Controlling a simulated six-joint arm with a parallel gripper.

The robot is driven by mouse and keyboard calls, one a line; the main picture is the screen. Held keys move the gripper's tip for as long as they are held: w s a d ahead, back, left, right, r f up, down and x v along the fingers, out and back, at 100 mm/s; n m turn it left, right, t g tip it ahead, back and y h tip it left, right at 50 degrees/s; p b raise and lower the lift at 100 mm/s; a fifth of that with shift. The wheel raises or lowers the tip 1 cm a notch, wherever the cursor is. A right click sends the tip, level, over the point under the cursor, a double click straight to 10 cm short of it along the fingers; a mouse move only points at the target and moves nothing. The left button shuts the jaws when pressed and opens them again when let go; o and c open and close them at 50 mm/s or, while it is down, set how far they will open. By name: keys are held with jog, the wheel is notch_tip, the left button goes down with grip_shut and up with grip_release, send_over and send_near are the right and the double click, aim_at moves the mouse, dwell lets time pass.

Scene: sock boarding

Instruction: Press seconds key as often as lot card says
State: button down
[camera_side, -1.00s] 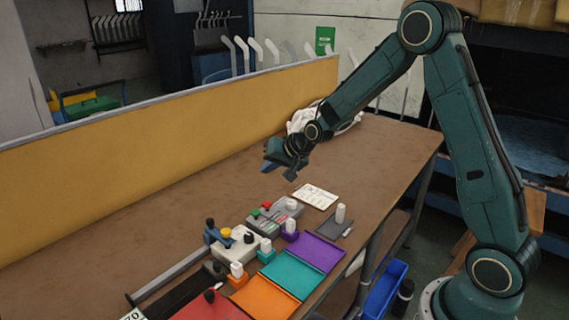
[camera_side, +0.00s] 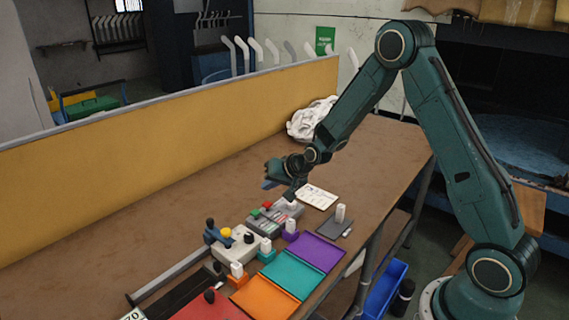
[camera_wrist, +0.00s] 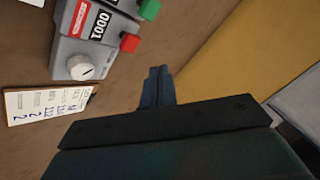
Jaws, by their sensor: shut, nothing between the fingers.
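The grey counter box (camera_side: 275,216) stands on the brown bench, with a green key (camera_side: 255,213), a red key (camera_side: 267,205) and a white knob. In the wrist view its window (camera_wrist: 101,24) reads 0001, beside the green key (camera_wrist: 150,9), red key (camera_wrist: 130,42) and white knob (camera_wrist: 82,70). Which key is the seconds key I cannot tell. The lot card (camera_side: 317,196) lies flat behind the box; in the wrist view the card (camera_wrist: 48,104) has rotated blue writing, with a 2 visible but the rest unclear. My gripper (camera_wrist: 158,73) is shut and empty, above the bench near the box.
A pale box (camera_side: 235,246) with a yellow button and blue lever stands nearer the camera. Purple (camera_side: 318,252), teal (camera_side: 280,274) and orange (camera_side: 262,300) trays line the bench front. A yellow partition (camera_side: 170,135) runs behind; white cloth (camera_side: 308,120) lies far back.

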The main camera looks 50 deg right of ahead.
jog(key=shift+f, duration=1.55)
jog(key=shift+f, duration=1.1)
dwell(2.4)
jog(key=shift+r, duration=1.1)
jog(key=shift+r, duration=2.5)
